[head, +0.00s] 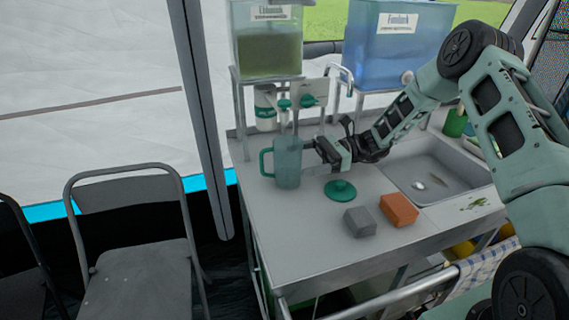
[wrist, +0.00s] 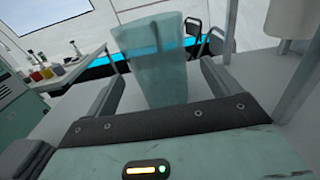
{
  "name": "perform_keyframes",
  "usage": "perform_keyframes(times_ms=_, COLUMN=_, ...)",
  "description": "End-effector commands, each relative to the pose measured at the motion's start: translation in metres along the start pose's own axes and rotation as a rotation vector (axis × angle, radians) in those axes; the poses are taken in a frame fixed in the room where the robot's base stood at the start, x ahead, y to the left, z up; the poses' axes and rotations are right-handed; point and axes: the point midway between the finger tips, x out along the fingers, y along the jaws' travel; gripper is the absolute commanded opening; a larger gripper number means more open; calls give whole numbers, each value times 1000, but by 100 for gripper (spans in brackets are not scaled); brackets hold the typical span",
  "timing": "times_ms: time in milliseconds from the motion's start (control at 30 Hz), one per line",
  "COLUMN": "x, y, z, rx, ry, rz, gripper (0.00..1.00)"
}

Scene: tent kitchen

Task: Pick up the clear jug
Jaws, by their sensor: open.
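The clear jug (head: 287,163), bluish with a green handle on its left, stands upright on the counter near its left end. My gripper (head: 312,149) is open at the jug's right side, at about mid-height. In the wrist view the jug (wrist: 158,52) appears between the two spread fingers of my gripper (wrist: 158,78). I cannot tell whether a finger touches it. The jug's lower part is hidden in the wrist view by the gripper body.
A green lid (head: 340,190), a grey block (head: 359,222) and an orange sponge (head: 399,209) lie in front on the counter (head: 300,240). A sink (head: 435,178) is to the right. Dispensers (head: 268,45) stand behind, with a white bottle (head: 265,108) below. Chairs (head: 130,230) stand left.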

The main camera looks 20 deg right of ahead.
Motion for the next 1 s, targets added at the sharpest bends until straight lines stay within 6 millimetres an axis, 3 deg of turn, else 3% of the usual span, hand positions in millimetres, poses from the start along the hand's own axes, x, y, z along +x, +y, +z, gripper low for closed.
perform_keyframes(times_ms=300, x=43, y=0, z=-4, rx=1, ry=0, rz=2, gripper=89)
perform_keyframes(times_ms=600, x=49, y=0, z=-4, rx=0, ry=-1, rz=0, gripper=89)
perform_keyframes(times_ms=633, x=49, y=0, z=-4, rx=0, ry=-1, rz=0, gripper=87)
perform_keyframes(times_ms=800, x=49, y=0, z=-4, rx=-1, ry=-1, rz=0, gripper=39)
perform_keyframes(times_ms=833, x=49, y=0, z=-4, rx=-1, ry=-1, rz=0, gripper=35)
perform_keyframes(times_ms=1000, x=49, y=0, z=-4, rx=-1, ry=-1, rz=0, gripper=35)
